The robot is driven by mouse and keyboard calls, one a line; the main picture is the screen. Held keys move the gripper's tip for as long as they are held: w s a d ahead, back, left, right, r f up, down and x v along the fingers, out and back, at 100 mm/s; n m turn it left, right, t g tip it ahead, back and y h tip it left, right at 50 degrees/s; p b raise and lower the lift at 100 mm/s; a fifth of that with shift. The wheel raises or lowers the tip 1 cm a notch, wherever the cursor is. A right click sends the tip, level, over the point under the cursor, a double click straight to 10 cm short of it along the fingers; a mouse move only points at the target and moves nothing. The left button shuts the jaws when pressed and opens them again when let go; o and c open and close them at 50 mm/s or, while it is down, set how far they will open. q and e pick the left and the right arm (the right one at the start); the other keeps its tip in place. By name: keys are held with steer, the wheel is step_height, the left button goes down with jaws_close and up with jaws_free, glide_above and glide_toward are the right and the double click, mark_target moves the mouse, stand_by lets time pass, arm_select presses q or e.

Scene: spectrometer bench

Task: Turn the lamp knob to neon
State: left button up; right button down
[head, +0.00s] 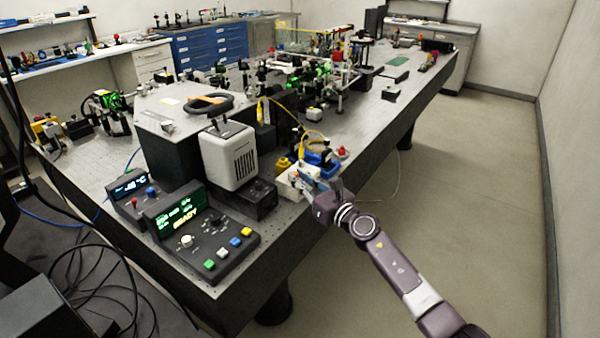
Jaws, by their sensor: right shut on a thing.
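My right gripper (308,182) reaches in from the lower right to a small white box (283,186) at the bench's right edge. It is shut on what appears to be the lamp knob on this box; the fingers hide the knob, so its pointing direction and any neon label cannot be read. A pale grey vented housing (231,156) stands to the left of the box. My left gripper is not in view.
A control console (215,250) with a green "READY" screen, a white knob and coloured buttons sits at the near corner. Blue and yellow parts (318,157) with a yellow cable crowd behind the gripper. The floor (470,200) to the right is clear.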

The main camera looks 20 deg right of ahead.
steer(key=m+h+p, duration=0.1)
steer(key=p, duration=0.1)
steer(key=m+h+p, duration=0.1)
steer(key=h+p, duration=0.1)
steer(key=a+m+h+p, duration=0.1)
steer(key=h+p, duration=0.1)
steer(key=p, duration=0.1)
steer(key=shift+s+r+t, duration=0.1)
steer(key=shift+r+t, duration=0.25)
steer(key=shift+t, duration=0.05)
steer(key=shift+a+f+m+h, duration=0.1)
steer(key=shift+m+h, duration=0.6)
steer(key=shift+h, duration=0.1)
steer(key=shift+f+m+h, duration=0.1)
steer(key=shift+m+h, duration=0.3)
steer(key=shift+h, duration=0.2)
steer(key=shift+a+f+m+g+h, duration=0.15)
steer(key=shift+m+h, duration=0.2)
steer(key=shift+h, duration=0.25)
steer(key=shift+a+f+m+g+h, duration=0.15)
steer(key=shift+m+h, duration=0.2)
steer(key=shift+h, duration=0.25)
steer(key=shift+r+m+g+h+b, duration=0.2)
steer(key=shift+m+g+h+b, duration=0.4)
steer(key=shift+m+h+b, duration=0.8)
steer(key=shift+h, duration=0.4)
steer(key=c, duration=1.8)
jaws_free()
steer(key=shift+c, duration=0.2)
